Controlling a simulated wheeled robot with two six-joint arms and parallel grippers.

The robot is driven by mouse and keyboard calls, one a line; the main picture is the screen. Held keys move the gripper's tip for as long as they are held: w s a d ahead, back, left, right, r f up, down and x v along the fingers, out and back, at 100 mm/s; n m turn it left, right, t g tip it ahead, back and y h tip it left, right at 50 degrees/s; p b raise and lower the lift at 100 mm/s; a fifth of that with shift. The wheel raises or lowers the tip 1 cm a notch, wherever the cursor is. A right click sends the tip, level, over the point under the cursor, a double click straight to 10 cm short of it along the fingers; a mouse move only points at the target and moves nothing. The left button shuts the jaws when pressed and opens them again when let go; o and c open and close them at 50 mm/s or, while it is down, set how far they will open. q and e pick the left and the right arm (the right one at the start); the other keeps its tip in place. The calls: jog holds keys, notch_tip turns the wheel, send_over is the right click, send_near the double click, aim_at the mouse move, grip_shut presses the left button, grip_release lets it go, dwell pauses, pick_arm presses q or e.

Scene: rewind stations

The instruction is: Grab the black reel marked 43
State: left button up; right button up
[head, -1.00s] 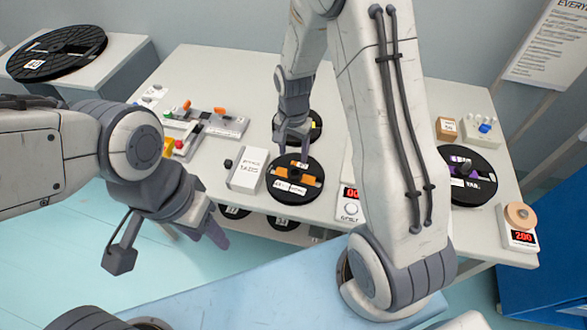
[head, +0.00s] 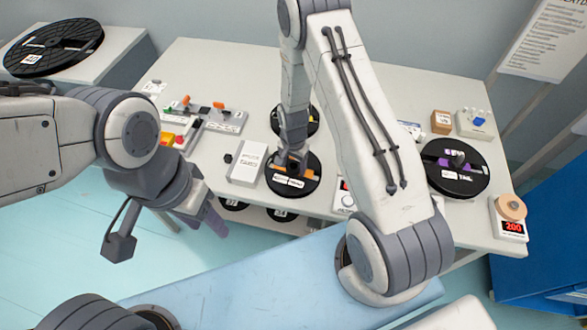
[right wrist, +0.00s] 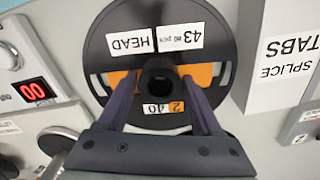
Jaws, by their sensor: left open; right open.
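The black reel marked 43 (head: 312,176) lies flat on the table, with an orange hub and white labels. In the right wrist view the reel (right wrist: 223,50) fills the upper middle; its labels read "43", "HEAD" and "40". My right gripper (head: 292,160) is over this reel. In the right wrist view its open fingers (right wrist: 160,88) stand on either side of the dark central post, over the orange parts; contact cannot be told. My left gripper (head: 168,236) is open and empty, in front of the table's left side, away from the reel.
A white splice tabs box (head: 247,162) stands just left of the reel. Another black reel (head: 308,125) lies behind it. A purple-hubbed black reel (head: 470,181) lies at right, and one more reel (head: 53,47) on the left side table. A counter reading 200 (head: 511,224) stands at the right edge.

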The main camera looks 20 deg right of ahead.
jog(key=shift+f, duration=0.1)
jog(key=shift+c, duration=0.3)
jog(key=c, duration=1)
